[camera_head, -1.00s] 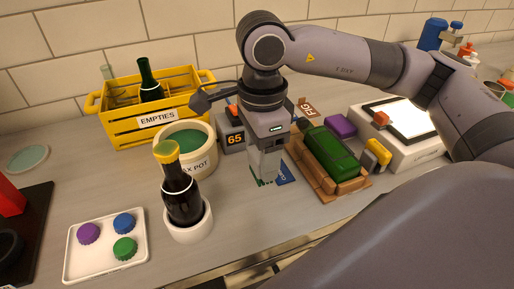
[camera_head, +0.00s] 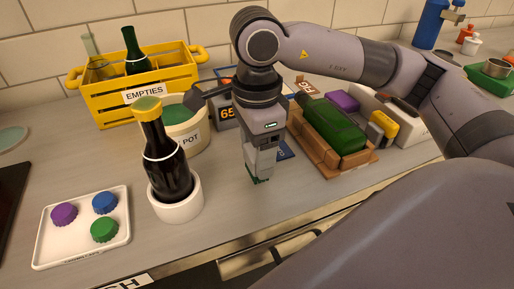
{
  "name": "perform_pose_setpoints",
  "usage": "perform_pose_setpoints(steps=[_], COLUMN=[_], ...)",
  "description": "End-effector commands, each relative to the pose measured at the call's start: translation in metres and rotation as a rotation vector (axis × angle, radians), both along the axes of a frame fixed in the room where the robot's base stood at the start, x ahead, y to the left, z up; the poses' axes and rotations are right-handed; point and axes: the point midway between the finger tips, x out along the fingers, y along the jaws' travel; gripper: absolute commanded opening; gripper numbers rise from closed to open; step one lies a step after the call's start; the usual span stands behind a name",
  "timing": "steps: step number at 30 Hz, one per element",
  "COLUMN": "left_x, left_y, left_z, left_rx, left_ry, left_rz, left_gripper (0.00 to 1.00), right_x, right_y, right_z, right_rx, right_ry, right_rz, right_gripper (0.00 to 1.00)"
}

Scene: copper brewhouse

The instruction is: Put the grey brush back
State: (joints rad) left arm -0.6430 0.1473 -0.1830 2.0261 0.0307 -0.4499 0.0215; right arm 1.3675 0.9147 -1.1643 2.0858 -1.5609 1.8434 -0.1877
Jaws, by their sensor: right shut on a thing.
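My right gripper (camera_head: 260,174) points down over the counter in front of the wax pot and is shut. It holds a small grey thing with green at its lower edge, which I take for the grey brush (camera_head: 258,180). The fingers hide most of it, and I cannot tell whether its green edge touches the counter. A blue marked patch (camera_head: 287,151) shows on the counter just behind and right of the gripper. My left gripper is not in view.
Left of the gripper, a dark bottle (camera_head: 167,160) stands in a white holder (camera_head: 176,207). A white tray (camera_head: 81,242) holds coloured caps. Behind are the wax pot (camera_head: 191,140) and yellow crate (camera_head: 178,83). A green bottle (camera_head: 333,127) lies in a wooden cradle (camera_head: 322,160) at right.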

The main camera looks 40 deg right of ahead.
Motion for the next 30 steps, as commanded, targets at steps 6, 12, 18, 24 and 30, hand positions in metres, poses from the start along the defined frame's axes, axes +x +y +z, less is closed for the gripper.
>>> perform_pose_setpoints(steps=[6,12,18,24,30], left_x=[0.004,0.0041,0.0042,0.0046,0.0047], left_y=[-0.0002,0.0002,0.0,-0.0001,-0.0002], left_z=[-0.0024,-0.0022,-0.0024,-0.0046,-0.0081], left_rx=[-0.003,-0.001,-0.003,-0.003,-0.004], left_ry=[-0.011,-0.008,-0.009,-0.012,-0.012], left_rz=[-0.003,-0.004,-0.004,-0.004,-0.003], left_gripper=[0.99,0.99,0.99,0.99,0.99], right_x=[0.0,0.0,0.0,0.0,0.0], right_y=[0.0001,0.0001,0.0001,0.0001,0.0001], right_z=[-0.0099,-0.0096,-0.0098,-0.0123,-0.0154], right_rx=[0.0,0.0,0.0,0.0,0.0], right_ry=[-0.001,-0.001,0.0,0.0,0.0], right_rz=[0.0,0.0,0.0,0.0,0.0], right_gripper=[0.19,0.19,0.19,0.19,0.19])
